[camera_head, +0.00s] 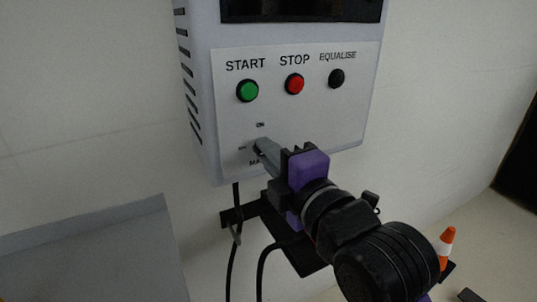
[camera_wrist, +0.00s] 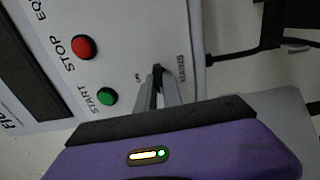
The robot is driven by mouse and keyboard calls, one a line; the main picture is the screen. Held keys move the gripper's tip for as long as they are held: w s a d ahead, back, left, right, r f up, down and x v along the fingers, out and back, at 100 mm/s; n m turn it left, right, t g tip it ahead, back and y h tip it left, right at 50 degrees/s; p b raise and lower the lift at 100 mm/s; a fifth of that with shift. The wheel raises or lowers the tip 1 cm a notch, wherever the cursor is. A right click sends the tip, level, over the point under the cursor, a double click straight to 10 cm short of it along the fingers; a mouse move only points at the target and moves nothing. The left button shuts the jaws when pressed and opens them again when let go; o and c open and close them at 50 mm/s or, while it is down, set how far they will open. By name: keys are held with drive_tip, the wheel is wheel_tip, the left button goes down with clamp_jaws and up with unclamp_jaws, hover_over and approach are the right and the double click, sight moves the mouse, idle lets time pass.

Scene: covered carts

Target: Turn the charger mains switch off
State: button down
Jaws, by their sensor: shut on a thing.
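The charger (camera_head: 205,90) is a pale wall-mounted box with a white front panel. Its mains switch (camera_wrist: 157,68) is a small dark part low on the panel, mostly hidden by the fingers. An "ON" mark stands above it and a partly covered label below it. My gripper (camera_head: 262,149), with a purple body and grey fingers, reaches the switch from the lower right. In the wrist view the finger tips (camera_wrist: 161,80) meet around the switch, shut on it. The switch's exact angle cannot be told.
A green START button (camera_head: 247,90), a red STOP button (camera_head: 294,83) and a black EQUALISE button (camera_head: 336,78) sit above the switch. Black cables (camera_head: 233,260) hang below the charger. A grey panel (camera_head: 90,255) stands at lower left, an orange cone (camera_head: 446,242) at lower right.

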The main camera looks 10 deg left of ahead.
drive_tip(key=shift+f, duration=0.1)
drive_tip(key=c, duration=1.5)
unclamp_jaws()
drive_tip(key=v, duration=0.7)
drive_tip(key=shift+s+d+b, duration=0.25)
drive_tip(key=shift+s+b, duration=0.05)
drive_tip(key=shift+s, duration=0.05)
